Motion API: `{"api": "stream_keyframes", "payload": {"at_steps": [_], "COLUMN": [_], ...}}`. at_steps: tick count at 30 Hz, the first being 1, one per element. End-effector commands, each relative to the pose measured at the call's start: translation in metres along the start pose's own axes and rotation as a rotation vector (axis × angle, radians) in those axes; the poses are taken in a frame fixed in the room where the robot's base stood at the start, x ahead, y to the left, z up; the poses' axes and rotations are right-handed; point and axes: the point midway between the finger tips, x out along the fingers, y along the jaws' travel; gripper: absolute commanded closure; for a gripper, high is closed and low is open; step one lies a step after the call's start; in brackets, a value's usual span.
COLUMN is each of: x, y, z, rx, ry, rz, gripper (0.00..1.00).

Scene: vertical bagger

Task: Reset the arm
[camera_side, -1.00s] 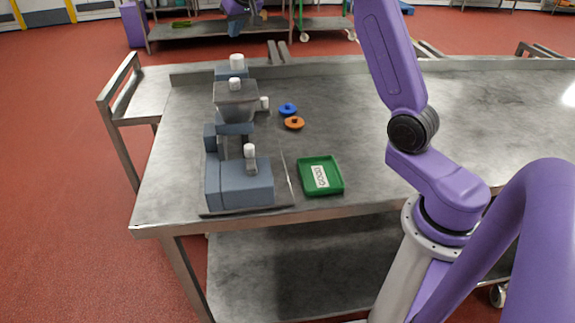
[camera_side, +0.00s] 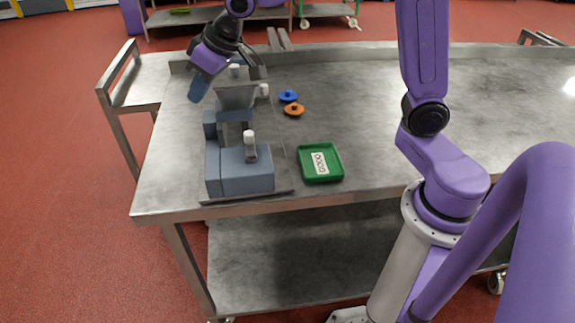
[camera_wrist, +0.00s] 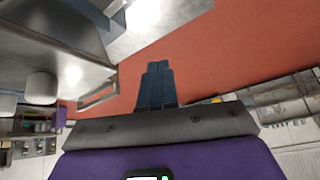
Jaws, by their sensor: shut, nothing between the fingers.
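My gripper (camera_side: 196,92) hangs at the upper left in the side view, beside the top of the grey-blue bagger machine (camera_side: 240,172), tilted down to the left. In the wrist view its blue fingers (camera_wrist: 156,82) are together with nothing between them. Part of the machine's top is hidden behind my wrist. The machine stands upright on the left part of the steel table (camera_side: 400,80). Whether the fingers touch the machine cannot be told, but they appear apart from it.
A green tray (camera_side: 334,176) with a white label (camera_side: 320,163) lies right of the machine. A blue disc (camera_side: 288,96) and an orange disc (camera_side: 294,109) lie behind it. The table's right half is mostly clear. A steel side rail (camera_side: 118,66) stands at the left end.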

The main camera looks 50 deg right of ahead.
Motion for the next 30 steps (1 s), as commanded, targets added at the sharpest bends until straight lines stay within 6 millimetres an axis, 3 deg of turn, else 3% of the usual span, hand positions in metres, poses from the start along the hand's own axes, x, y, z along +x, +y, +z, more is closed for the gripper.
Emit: {"api": "stream_keyframes", "payload": {"at_steps": [3,6,12,16,21,30], "x": [-0.022,-0.041,-0.079,-0.097,-0.110,-0.113], "y": [-0.030,-0.044,-0.050,-0.040,-0.029,-0.026], "z": [0.060,0.114,0.222,0.277,0.316,0.324], "rx": [-0.127,-0.240,-0.472,-0.597,-0.694,-0.716], "ry": [-0.096,-0.184,-0.353,-0.439,-0.504,-0.520], "rz": [-0.042,-0.069,-0.114,-0.132,-0.143,-0.145], "gripper": [1.00,1.00,1.00,1.00,1.00,1.00]}}
